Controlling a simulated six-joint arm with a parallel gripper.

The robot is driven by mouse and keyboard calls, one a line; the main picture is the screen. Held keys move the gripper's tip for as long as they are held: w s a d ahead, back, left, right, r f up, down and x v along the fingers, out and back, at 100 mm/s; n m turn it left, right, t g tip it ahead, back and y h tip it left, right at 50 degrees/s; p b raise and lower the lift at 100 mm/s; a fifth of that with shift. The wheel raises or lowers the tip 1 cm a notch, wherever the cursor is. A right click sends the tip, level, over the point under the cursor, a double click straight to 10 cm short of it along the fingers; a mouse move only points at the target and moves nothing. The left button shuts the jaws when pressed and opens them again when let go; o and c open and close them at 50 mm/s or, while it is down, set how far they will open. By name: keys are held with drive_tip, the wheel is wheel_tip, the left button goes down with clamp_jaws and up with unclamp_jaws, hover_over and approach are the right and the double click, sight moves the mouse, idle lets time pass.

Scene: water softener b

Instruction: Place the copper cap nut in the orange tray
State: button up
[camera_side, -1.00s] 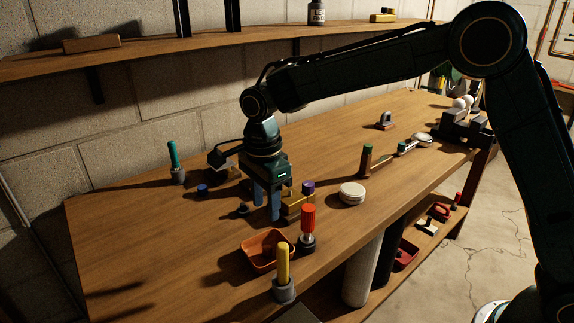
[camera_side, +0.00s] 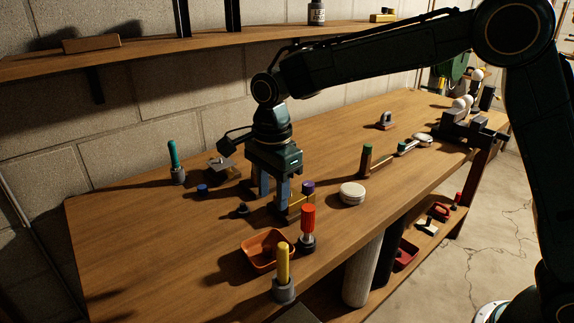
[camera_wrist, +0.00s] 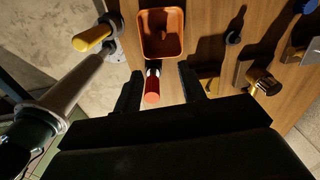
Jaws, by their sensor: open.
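A shiny copper-gold round piece (camera_wrist: 262,82), which looks like the cap nut, is right of my fingers in the wrist view, against a block. In the side view gold-coloured pieces (camera_side: 297,203) stand beside my right finger, but I cannot tell which is the nut. My gripper (camera_side: 270,204) is open and low over the bench, behind the tray. Its dark fingers (camera_wrist: 159,72) show in the wrist view with nothing held between them.
A red-handled tool (camera_side: 307,222) stands upright right of the tray, and a yellow-handled one (camera_side: 283,264) in front. A purple-topped piece (camera_side: 308,187), a white round tin (camera_side: 352,193) and a dark knob (camera_side: 242,209) are near my gripper.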

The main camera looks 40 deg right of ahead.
drive_tip(key=s+d+r+n+t, duration=0.3)
drive_tip(key=s+d+r+n, duration=0.7)
drive_tip(key=s, duration=0.3)
drive_tip(key=s+d+f+n+t, duration=0.1)
drive_tip(key=s+d+n, duration=0.2)
drive_tip(key=s, duration=0.4)
drive_tip(key=s+d+n+t, duration=0.1)
drive_tip(key=s+d+n, duration=0.3)
drive_tip(key=s, duration=0.4)
drive_tip(key=shift+s+f+n, duration=0.15)
drive_tip(key=shift+f+n, duration=0.15)
drive_tip(key=shift+f, duration=0.05)
